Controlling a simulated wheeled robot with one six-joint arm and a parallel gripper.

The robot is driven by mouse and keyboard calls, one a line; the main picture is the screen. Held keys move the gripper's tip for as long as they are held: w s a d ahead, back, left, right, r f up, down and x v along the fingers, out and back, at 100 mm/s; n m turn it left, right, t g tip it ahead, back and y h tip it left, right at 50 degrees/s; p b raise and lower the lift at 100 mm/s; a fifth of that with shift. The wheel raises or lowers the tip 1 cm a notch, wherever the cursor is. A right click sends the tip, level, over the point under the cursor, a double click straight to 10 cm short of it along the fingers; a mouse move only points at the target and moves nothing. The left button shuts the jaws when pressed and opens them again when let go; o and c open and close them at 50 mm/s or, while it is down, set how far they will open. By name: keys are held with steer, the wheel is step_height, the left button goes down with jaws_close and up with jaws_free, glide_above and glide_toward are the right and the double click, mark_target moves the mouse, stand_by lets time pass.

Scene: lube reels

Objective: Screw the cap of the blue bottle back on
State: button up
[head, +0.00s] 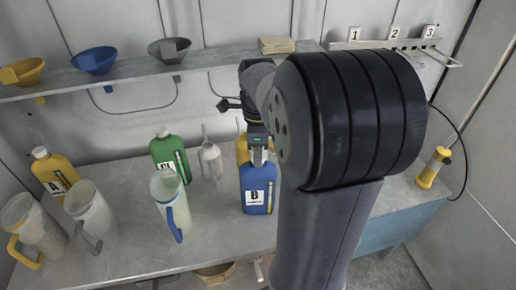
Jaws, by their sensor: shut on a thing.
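The blue bottle (247,177), with a white label marked "B", stands upright on the bench near the middle of the head view. My gripper (258,156) is directly over the bottle's top, pointing down. It is shut on what appears to be the cap, at the bottle's neck. The jaws hide the cap and the neck, so I cannot tell whether the cap is seated or how far it is turned.
A yellow bottle (242,149) is close behind the blue one. A pale small container (210,160), a green bottle (165,150) and a clear jug with a blue handle (163,187) stand to the left. Funnels line the shelf (135,77). My arm covers the right.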

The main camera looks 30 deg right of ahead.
steer(key=shift+m, duration=1.2)
steer(key=m+p, duration=0.1)
steer(key=m, duration=0.3)
steer(key=shift+m, duration=0.6)
steer(key=m, duration=0.5)
steer(key=shift+p, duration=0.4)
steer(key=o, duration=1)
steer(key=shift+o, duration=0.5)
